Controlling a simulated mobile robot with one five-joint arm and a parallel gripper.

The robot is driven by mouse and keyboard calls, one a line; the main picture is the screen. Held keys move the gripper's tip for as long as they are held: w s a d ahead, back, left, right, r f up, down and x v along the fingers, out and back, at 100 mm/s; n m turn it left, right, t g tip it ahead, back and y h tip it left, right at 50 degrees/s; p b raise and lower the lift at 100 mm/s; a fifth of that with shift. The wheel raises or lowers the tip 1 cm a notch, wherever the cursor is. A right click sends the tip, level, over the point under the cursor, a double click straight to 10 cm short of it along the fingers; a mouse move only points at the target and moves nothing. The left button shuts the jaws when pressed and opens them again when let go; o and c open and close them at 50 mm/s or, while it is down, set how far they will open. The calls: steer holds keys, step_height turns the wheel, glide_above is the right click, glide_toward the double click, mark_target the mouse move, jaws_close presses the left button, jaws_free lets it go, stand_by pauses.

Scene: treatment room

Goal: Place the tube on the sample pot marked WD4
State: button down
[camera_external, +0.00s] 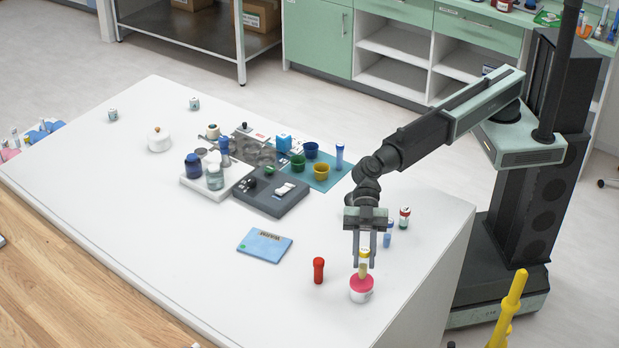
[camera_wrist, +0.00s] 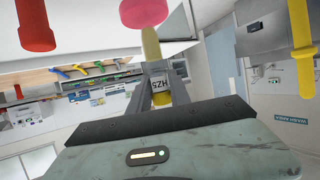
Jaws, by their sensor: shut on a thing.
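The tube (camera_external: 364,258) has a yellow part and a pale label. It stands upright in my gripper (camera_external: 364,262), which is shut on it. In the wrist view the tube (camera_wrist: 151,45) runs from between the fingers (camera_wrist: 160,88) toward a pink disc. A white pot with a pink top (camera_external: 361,288) is directly below the tube, and its pink top shows in the wrist view (camera_wrist: 143,12). The tube's lower end appears at the pink top; I cannot tell if they touch. No WD4 mark is readable on the pot.
A small blue tube (camera_external: 387,240) and a red-topped vial (camera_external: 404,217) are behind my gripper. A blue packet (camera_external: 264,245) lies farther left. The table's right edge is close.

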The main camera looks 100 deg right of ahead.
steer(key=shift+f, duration=0.6)
steer(key=c, duration=1.2)
jaws_free()
steer(key=shift+r+p, duration=0.25)
steer(key=shift+p, duration=0.05)
steer(key=p+v, duration=0.4)
steer(key=v, duration=0.8)
steer(key=shift+f, duration=0.2)
